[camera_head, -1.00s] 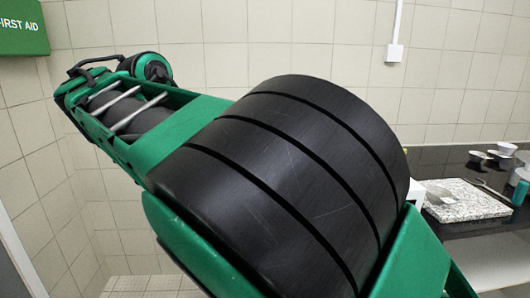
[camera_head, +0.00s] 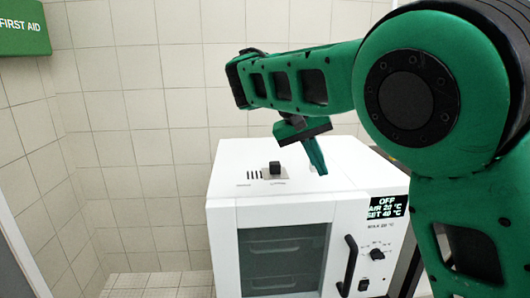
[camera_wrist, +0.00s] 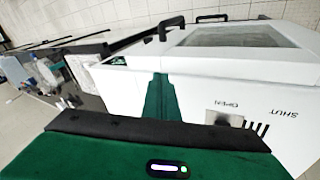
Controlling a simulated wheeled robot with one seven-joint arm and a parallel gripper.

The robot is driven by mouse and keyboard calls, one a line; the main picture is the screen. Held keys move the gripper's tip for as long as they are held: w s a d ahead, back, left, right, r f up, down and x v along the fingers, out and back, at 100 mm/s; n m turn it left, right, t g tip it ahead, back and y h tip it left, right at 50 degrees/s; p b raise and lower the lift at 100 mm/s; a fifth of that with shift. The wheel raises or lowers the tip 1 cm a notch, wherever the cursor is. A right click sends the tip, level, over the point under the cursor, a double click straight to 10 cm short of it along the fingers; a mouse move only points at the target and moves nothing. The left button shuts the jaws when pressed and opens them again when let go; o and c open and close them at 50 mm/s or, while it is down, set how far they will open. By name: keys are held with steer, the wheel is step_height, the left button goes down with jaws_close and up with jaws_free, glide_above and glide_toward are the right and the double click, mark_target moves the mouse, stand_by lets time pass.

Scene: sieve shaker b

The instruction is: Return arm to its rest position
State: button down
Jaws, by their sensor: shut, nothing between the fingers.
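My green arm reaches in from the right of the head view, bent at a large round joint. My gripper (camera_head: 318,160) points down and to the right just over the top of a white oven (camera_head: 268,222). Its green fingers are together with nothing between them. In the wrist view the gripper (camera_wrist: 158,95) shows as a single green finger shape in front of the white oven (camera_wrist: 215,85). I cannot tell how wide the gap between gripper and oven top is.
The oven's door has a dark window (camera_head: 283,258) and a black handle (camera_head: 348,266); it looks closed. A black slider (camera_head: 275,168) sits on its top, with SHUT and OPEN marks in the wrist view. A first aid sign (camera_head: 22,27) hangs at left. The left floor is clear.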

steer(key=s+d+f+m+g+y, duration=0.15)
steer(key=s+d, duration=0.25)
steer(key=d, duration=0.4)
steer(key=s+d+f, duration=0.3)
steer(key=d, duration=0.5)
steer(key=s+d+f+m+g+y, duration=0.15)
steer(key=s+d, duration=0.25)
steer(key=d, duration=0.5)
steer(key=s+f+y, duration=0.1)
steer(key=s+f, duration=0.4)
steer(key=s, duration=0.6)
steer(key=s+d+f+m+t+y, duration=0.1)
steer(key=s+f, duration=0.4)
steer(key=s, duration=0.7)
steer(key=shift+d, duration=0.3)
